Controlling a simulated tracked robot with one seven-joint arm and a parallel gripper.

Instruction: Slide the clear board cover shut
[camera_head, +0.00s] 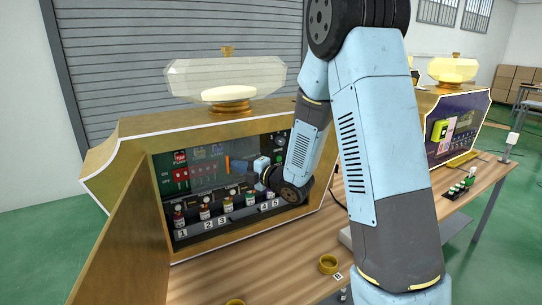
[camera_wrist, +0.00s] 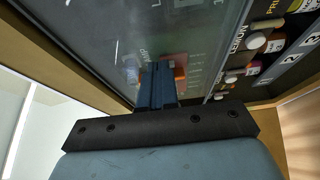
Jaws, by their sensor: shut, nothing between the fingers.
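The clear board cover (camera_wrist: 85,28) is a see-through sheet over the dark board inside the open gold machine. In the head view it lies over the board's left part (camera_head: 205,178), where red switches show through.
Several small numbered bottles (camera_head: 205,207) stand in a row below the board. The machine's open gold door (camera_head: 125,245) stands at the left. A gold ring (camera_head: 328,264) lies on the wooden table (camera_head: 285,250). A second machine (camera_head: 455,125) stands at the right.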

